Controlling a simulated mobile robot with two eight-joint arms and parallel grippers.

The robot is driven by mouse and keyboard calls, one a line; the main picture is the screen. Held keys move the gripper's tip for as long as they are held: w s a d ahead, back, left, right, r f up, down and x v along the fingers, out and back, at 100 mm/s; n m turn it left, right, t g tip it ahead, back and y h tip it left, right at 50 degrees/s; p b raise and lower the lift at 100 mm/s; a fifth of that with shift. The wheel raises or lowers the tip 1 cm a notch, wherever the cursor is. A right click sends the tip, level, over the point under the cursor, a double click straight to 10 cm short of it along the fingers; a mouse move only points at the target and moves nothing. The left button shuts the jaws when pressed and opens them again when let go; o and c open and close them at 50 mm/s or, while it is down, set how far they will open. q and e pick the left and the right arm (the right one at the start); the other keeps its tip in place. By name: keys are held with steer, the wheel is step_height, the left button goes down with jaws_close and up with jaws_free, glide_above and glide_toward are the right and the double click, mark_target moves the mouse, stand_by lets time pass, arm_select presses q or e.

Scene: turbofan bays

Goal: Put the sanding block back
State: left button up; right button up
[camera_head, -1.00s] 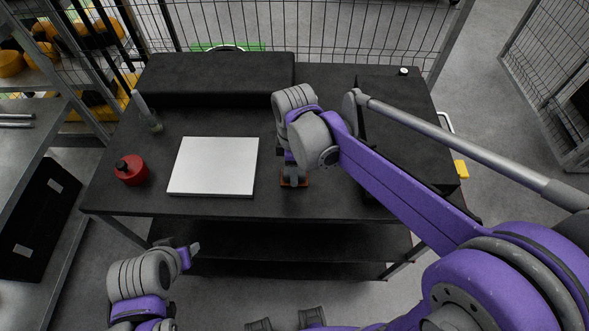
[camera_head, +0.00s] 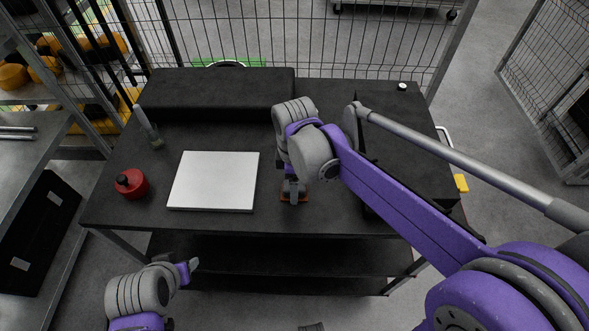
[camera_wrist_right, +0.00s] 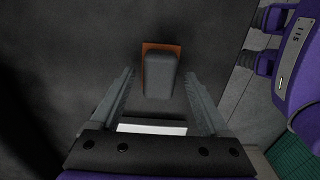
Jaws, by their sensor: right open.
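The sanding block, a dark grey grip on an orange-brown base, lies on the black table. It shows in the right wrist view (camera_wrist_right: 158,75) just ahead of the fingers, and partly in the head view (camera_head: 303,196), where my gripper covers much of it. My right gripper (camera_head: 293,192) points down over it, open, with its two fingers (camera_wrist_right: 158,88) on either side of the grip in the picture; I see no clear contact. My left gripper (camera_head: 190,268) is in front of the table at lower left, away from the block; its jaw opening is too small to tell.
On the black table (camera_head: 120,190) are a white panel (camera_head: 214,181) left of the block, a red container (camera_head: 132,184), a brush-like tool (camera_head: 148,127) and a long black box (camera_head: 220,92) at the back. A wire fence (camera_head: 300,40) stands behind.

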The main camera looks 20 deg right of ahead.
step_height(320, 180, up, 11)
stand_by(0.3)
steer(key=shift+r, duration=0.1)
stand_by(1.3)
